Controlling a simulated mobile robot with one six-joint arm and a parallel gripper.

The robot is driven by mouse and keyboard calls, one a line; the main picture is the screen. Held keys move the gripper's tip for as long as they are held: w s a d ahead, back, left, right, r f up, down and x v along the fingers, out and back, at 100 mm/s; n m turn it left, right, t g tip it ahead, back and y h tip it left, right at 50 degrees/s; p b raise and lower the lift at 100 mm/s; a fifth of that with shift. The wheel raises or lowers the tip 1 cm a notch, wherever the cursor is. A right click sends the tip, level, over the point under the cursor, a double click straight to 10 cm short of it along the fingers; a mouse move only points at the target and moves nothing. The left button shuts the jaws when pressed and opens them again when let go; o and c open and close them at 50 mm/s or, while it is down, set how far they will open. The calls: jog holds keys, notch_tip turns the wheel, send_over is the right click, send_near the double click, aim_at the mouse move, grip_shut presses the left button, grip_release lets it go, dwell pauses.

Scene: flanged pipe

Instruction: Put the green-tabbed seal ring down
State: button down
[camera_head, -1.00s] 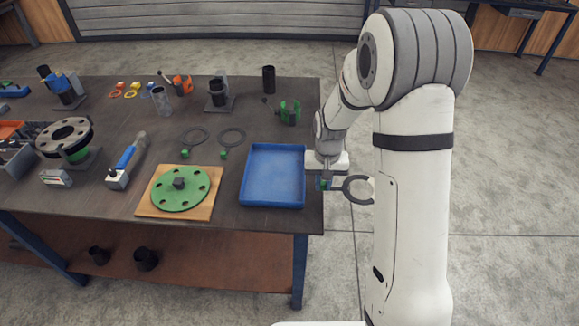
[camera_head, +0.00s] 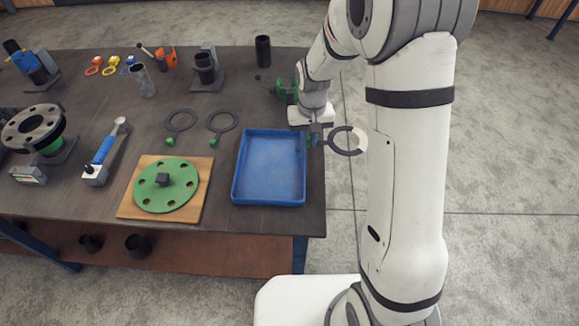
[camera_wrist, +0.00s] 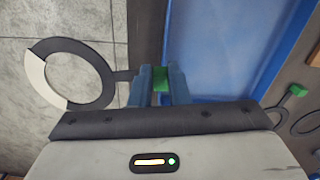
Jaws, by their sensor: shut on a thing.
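My gripper (camera_head: 316,138) is shut on the green tab (camera_wrist: 160,78) of a seal ring (camera_wrist: 108,80). The ring is dark with a pale stretch on its outer side. In the head view the ring (camera_head: 332,141) sticks out to the right, past the table's right edge and over the floor. The gripper is just right of the far right corner of a blue tray (camera_head: 268,203). In the wrist view the tray (camera_wrist: 215,50) lies to the right of the fingers. Two more green-tabbed rings, a left one (camera_head: 180,113) and a right one (camera_head: 222,114), lie on the table.
The tray is empty. A green flange disc (camera_head: 150,196) lies on a wooden board left of it. A green clamp-like part (camera_head: 284,95) stands close behind the gripper, with a black cylinder (camera_head: 262,51) farther back. A blue-handled tool (camera_head: 104,150) lies farther left.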

jog(key=s+a+r+n+b, duration=0.1)
jog(key=s+a+n+b, duration=0.2)
jog(key=a, duration=0.5)
jog(key=s+a+r+n+b, duration=0.1)
jog(key=s+a+n, duration=0.35)
jog(key=a, duration=0.35)
send_over(251, 185)
jog(key=shift+m, duration=0.25)
notch_tip(251, 185, down, 5)
jog(key=shift+r, duration=0.1)
jog(key=shift+d+f+p, duration=0.1)
jog(key=shift+f+p, duration=0.25)
jog(key=shift+f, duration=1.9)
jog(key=shift+f, duration=0.2)
jog(key=c, duration=1.4)
grip_release()
jog(key=shift+r, duration=0.15)
